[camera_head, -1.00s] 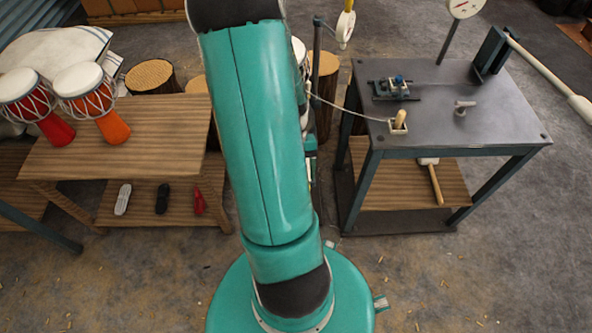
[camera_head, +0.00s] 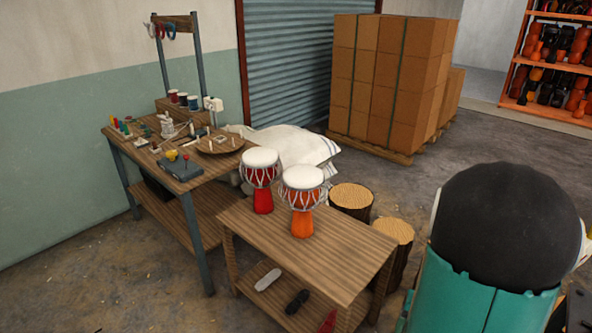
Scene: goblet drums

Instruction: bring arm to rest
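My arm (camera_head: 475,290) shows at the lower right as a teal link with a large dark rounded joint. My gripper is outside the view, so its fingers and anything in them cannot be seen. A red goblet drum (camera_head: 262,180) and an orange goblet drum (camera_head: 302,200) stand upright side by side on the low wooden table (camera_head: 335,262). My arm is to the right of this table, and a gap shows between them in the picture.
A workbench (camera_head: 118,140) with small tools and a round tray stands at the left. Log stumps (camera_head: 352,198) stand behind the low table. Strapped boxes (camera_head: 385,85) on a pallet and an orange shelf of drums (camera_head: 548,75) are farther back. Open floor lies between.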

